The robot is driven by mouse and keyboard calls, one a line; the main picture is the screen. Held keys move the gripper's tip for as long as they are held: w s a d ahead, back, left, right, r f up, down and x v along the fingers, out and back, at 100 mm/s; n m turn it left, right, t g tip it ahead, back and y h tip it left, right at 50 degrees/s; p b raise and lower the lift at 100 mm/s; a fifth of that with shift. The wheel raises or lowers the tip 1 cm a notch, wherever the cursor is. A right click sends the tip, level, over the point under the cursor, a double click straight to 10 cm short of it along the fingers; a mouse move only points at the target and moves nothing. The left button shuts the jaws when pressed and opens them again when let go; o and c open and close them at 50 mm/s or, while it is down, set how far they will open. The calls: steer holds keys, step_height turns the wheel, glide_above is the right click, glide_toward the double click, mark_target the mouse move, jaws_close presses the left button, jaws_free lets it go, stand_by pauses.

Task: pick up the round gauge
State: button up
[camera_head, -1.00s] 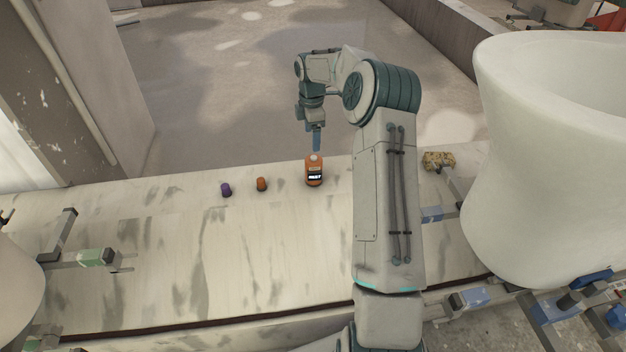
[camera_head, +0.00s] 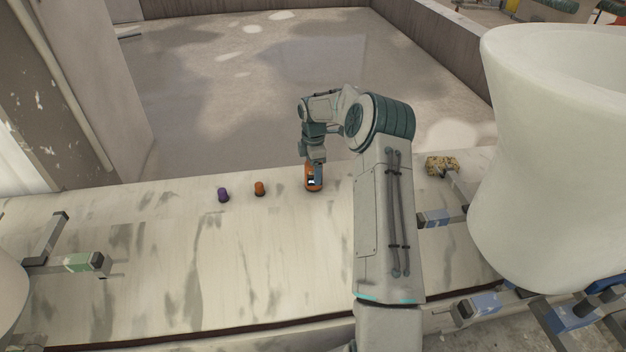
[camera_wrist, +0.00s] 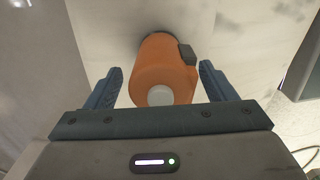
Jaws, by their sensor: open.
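The round gauge is not clearly identifiable in either view. An orange device (camera_head: 313,184) with a dark display panel stands upright on the pale bench, partly hidden by my gripper. In the wrist view the orange device (camera_wrist: 166,72) shows a rounded body, a white round cap and a dark grey tab on its side. My gripper (camera_wrist: 163,88) is open, with one blue finger on each side of the device and a gap visible on both sides. In the head view my gripper (camera_head: 314,180) points down at the device from above.
A speckled yellowish block (camera_head: 441,165) lies to the right, near a large white vessel (camera_head: 555,160). The bench (camera_head: 150,290) is clear toward the front left.

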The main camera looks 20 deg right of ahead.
step_height(320, 180, down, 2)
steer(key=shift+f, duration=0.1)
steer(key=c, duration=1)
steer(key=shift+r, duration=0.2)
